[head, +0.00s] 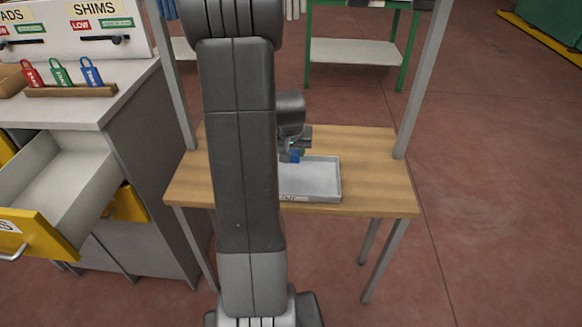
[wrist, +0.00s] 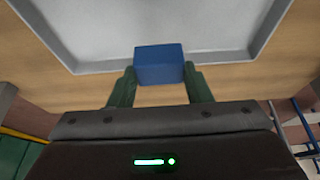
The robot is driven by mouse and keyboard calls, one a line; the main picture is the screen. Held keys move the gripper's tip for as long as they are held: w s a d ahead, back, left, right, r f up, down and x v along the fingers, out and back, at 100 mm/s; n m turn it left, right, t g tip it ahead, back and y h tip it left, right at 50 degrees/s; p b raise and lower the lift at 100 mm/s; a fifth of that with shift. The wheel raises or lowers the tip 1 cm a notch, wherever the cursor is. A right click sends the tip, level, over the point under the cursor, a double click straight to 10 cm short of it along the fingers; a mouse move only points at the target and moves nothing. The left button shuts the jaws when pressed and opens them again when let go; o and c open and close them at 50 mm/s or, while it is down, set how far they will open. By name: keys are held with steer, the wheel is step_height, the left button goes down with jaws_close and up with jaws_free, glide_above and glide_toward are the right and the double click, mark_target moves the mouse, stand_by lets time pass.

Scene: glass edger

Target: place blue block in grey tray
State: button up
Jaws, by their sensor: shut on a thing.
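The blue block (wrist: 159,65) is between the two fingertips of my gripper (wrist: 159,80) in the wrist view, and the fingers are shut on it. In the head view the blue block (head: 294,156) shows small below my gripper (head: 293,150), at the back left part of the grey tray. The grey tray (head: 338,180) lies on the wooden table; my arm hides its left part in the head view. In the wrist view the block overlaps the tray's rim (wrist: 215,58). I cannot tell how high the block is above the tray.
The wooden table (head: 380,180) is clear to the right of the tray. Grey posts rise at both sides of the table. A cabinet with an open yellow-fronted drawer (head: 55,180) stands at the left. A green-framed shelf (head: 355,52) stands behind.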

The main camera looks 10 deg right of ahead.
mark_target(292, 161)
steer(key=shift+f, duration=2.3)
steer(key=shift+f+b, duration=0.2)
steer(key=shift+b, duration=0.25)
steer(key=o, duration=1)
steer(key=shift+c, duration=0.2)
steer(key=shift+r, duration=0.2)
steer(key=shift+r+p, duration=0.2)
steer(key=shift+p, duration=0.1)
steer(key=p+v, duration=0.1)
steer(key=v, duration=1)
steer(key=shift+s+r, duration=0.25)
steer(key=shift+s, duration=0.05)
steer(key=shift+a, duration=0.1)
